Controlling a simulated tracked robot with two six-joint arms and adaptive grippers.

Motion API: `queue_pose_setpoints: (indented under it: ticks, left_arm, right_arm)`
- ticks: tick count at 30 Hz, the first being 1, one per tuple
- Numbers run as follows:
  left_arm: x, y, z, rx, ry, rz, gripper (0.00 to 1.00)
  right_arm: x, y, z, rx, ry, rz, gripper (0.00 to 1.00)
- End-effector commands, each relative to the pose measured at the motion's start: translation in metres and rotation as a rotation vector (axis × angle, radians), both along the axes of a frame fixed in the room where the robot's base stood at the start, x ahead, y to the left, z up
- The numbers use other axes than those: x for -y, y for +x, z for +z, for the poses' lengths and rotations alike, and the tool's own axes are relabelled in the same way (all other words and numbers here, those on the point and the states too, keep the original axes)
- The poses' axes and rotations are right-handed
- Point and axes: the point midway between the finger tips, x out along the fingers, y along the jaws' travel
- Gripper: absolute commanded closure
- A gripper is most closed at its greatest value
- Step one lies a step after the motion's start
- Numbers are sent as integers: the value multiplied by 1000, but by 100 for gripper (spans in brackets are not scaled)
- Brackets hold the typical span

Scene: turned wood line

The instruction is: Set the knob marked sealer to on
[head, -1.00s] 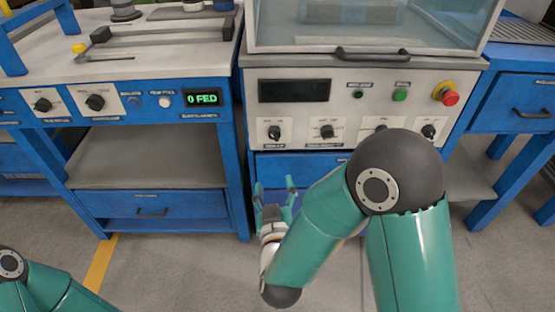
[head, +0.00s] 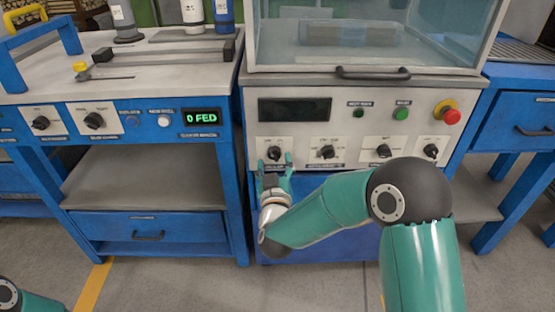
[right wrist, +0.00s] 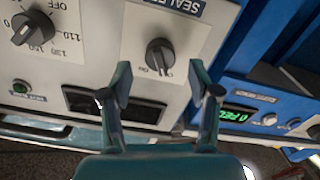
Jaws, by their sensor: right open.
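The sealer knob (head: 274,153) is a small black knob on a white plate, leftmost on the grey machine panel. In the right wrist view the knob (right wrist: 160,56) sits under a label reading "SEAL…", partly cut off, with small markings beside it, one of which seems to read "ON". Its exact pointer setting is hard to tell. My right gripper (head: 274,168) is open just in front of and slightly below the knob. In the right wrist view its two fingers (right wrist: 161,84) stand apart with the knob between and beyond them, apparently not touching. My left gripper is out of view.
A temperature dial (head: 327,152) is right of the sealer knob, with two more knobs further right. A red emergency button (head: 451,116) and a green button (head: 400,113) are above. A blue bench (head: 150,180) with a "0 FED" display (head: 201,118) stands left.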

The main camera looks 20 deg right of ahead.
Motion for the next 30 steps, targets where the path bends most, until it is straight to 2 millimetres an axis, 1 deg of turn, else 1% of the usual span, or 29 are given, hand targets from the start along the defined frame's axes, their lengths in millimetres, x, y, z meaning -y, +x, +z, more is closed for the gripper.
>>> queue_pose_setpoints:
  ticks: [1,3,6,9,16,17,27,28,30]
  left_arm:
    - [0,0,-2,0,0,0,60]
    - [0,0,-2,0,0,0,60]
    - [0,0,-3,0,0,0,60]
    - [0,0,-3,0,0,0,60]
    - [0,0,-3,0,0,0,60]
    - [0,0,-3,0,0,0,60]
    - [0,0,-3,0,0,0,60]
    - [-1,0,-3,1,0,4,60]
    - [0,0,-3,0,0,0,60]
  right_arm:
    - [3,7,-2,0,0,-2,39]
    - [4,14,-1,0,0,-2,39]
    - [6,21,-1,-1,0,0,39]
    - [7,24,0,0,0,0,39]
    - [6,24,0,0,0,1,39]
    - [6,24,0,0,0,1,42]
    - [6,24,0,-1,0,1,99]
    - [21,24,0,-2,0,-5,99]
    - [12,24,-1,-2,3,-3,99]
